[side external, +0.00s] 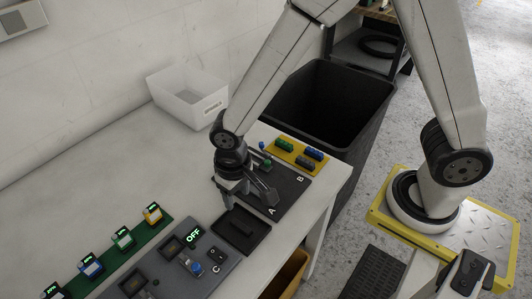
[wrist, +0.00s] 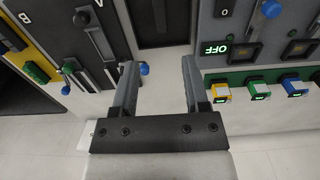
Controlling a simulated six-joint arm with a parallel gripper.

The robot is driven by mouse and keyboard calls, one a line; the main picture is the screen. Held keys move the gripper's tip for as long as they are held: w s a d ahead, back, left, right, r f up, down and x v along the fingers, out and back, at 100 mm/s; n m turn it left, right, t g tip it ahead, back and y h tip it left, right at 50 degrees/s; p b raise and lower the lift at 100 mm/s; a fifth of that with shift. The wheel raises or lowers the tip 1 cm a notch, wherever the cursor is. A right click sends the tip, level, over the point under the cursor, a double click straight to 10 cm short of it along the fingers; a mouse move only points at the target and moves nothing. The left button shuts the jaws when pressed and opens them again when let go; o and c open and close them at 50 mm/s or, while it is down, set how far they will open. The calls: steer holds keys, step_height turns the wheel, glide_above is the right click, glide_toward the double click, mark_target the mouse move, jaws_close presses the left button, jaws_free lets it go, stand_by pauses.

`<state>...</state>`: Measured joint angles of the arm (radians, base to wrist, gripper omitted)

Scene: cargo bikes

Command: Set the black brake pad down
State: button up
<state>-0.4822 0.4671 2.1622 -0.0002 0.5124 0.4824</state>
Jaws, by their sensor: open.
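My gripper (side external: 249,203) is open, its two fingers pointing down above the white bench. A shallow black tray (side external: 262,236) sits just in front of my gripper in the side view. A dark, narrow bar (side external: 239,229) lies in it and looks like the black brake pad, but black on black makes this hard to tell. The tray (wrist: 140,42) also shows partly at the top of the wrist view, beyond the fingertips.
A dark panel marked A and B (side external: 289,192) and a yellow tray (side external: 272,150) of coloured blocks stand behind. A grey panel (side external: 170,282) with switches and a green strip (side external: 108,262) lie left. A white bin (side external: 187,97) stands farther back; a black bin (side external: 345,125) stands beside the bench.

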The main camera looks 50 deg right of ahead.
steer(key=shift+r, duration=0.45)
steer(key=shift+d, duration=0.15)
steer(key=s+d+r+t, duration=0.1)
steer(key=s+d+r, duration=0.1)
steer(key=d, duration=0.6)
steer(key=s+d+r+t, duration=0.1)
steer(key=s+d+r, duration=0.1)
steer(key=d, duration=0.6)
steer(key=shift+d+r+t, duration=0.25)
steer(key=shift+r+t, duration=0.05)
steer(key=shift+r, duration=0.5)
